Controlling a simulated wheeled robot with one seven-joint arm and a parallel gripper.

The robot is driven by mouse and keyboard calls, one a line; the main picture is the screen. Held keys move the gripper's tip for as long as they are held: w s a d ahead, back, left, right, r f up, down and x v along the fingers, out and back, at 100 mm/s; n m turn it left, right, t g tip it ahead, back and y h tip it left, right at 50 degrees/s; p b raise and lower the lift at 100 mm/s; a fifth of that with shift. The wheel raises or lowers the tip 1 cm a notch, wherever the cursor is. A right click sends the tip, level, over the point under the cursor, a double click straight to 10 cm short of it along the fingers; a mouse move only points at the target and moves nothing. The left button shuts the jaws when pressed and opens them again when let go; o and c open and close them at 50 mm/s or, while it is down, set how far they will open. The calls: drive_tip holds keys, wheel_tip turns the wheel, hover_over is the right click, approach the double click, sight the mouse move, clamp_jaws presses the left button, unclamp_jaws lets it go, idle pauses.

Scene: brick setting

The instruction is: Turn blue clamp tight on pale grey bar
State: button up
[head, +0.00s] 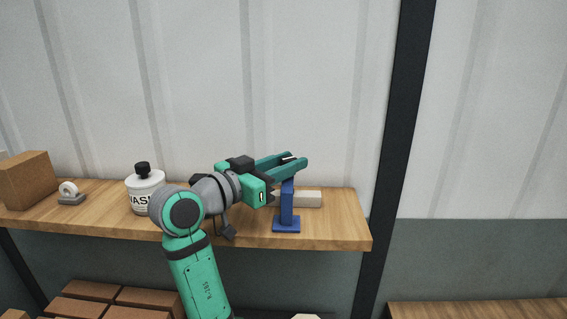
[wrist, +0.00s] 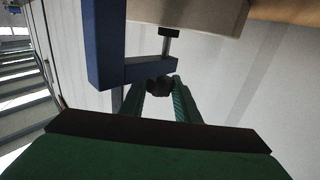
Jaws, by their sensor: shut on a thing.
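The blue clamp (head: 288,208) stands upright at the front right of the wooden shelf. It also shows in the wrist view (wrist: 103,45), with its dark screw (wrist: 167,46) running through its arm. The pale grey bar (head: 309,199) reaches out to the right behind the clamp; it spans the top of the wrist view (wrist: 200,14). The screw's dark pad is at the bar's edge; I cannot tell whether they touch. My gripper (head: 297,159) is above the clamp, its teal fingers shut on the dark screw knob (wrist: 158,85). The fingers hide the knob in the head view.
The wooden shelf (head: 340,232) ends just right of the clamp. A white jar (head: 143,193) with a black lid, a small tape dispenser (head: 71,194) and a brown block (head: 28,180) stand to the left. A dark post (head: 395,150) rises on the right.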

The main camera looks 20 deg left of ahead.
drive_tip(key=shift+f, duration=0.1)
drive_tip(key=o, duration=1.1)
drive_tip(key=shift+d, duration=0.15)
drive_tip(key=shift+c, duration=0.2)
drive_tip(key=shift+a, duration=0.2)
drive_tip(key=v, duration=1)
drive_tip(key=shift+s, duration=0.4)
drive_tip(key=shift+w+a, duration=0.1)
